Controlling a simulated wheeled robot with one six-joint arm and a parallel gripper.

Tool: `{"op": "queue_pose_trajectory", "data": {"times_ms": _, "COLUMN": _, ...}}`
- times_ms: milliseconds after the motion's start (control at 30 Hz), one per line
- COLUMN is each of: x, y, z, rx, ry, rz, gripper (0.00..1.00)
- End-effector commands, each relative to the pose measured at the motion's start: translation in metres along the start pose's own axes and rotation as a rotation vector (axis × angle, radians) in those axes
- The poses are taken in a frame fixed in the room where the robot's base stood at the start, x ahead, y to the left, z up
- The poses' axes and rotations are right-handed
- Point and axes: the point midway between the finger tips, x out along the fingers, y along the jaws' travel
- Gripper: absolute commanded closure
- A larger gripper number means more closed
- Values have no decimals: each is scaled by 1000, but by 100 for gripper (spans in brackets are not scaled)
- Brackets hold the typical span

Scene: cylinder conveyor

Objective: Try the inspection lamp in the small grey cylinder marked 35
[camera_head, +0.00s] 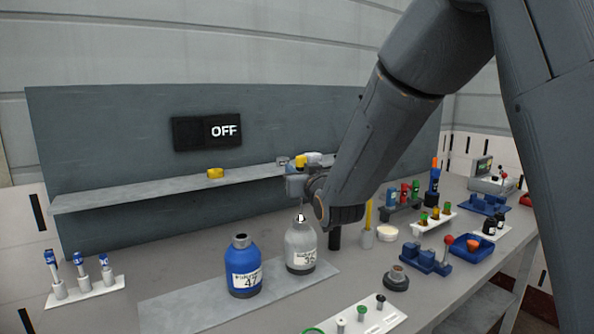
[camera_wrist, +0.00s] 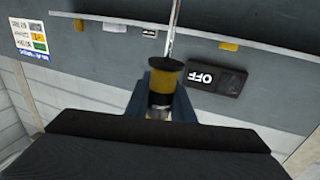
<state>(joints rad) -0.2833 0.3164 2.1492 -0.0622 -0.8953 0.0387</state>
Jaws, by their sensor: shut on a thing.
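The small grey cylinder (camera_head: 300,256) marked 35 stands upright on a grey plate, right of a blue cylinder (camera_head: 243,278) marked 47. My gripper (camera_head: 298,184) is above the grey cylinder, shut on the inspection lamp. The lamp's yellow top (camera_head: 301,161) shows above the jaws, and its thin stem points down to the cylinder's neck. I cannot tell whether the tip is inside the mouth or just over it. In the wrist view the lamp's yellow and black body (camera_wrist: 163,84) sits between the fingers. The grey cylinder is not visible there.
A dark sign (camera_head: 207,131) reading OFF hangs on the back panel, above a shelf (camera_head: 130,190) with a yellow object (camera_head: 215,173). Several small fittings crowd the bench at right. A white rack (camera_head: 85,292) with blue-topped pieces stands at left.

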Motion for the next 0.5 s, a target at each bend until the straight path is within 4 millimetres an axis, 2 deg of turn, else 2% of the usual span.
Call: {"op": "queue_pose_trajectory", "data": {"times_ms": 500, "x": 0, "y": 0, "z": 12, "rx": 0, "ry": 1, "rz": 0, "gripper": 100}}
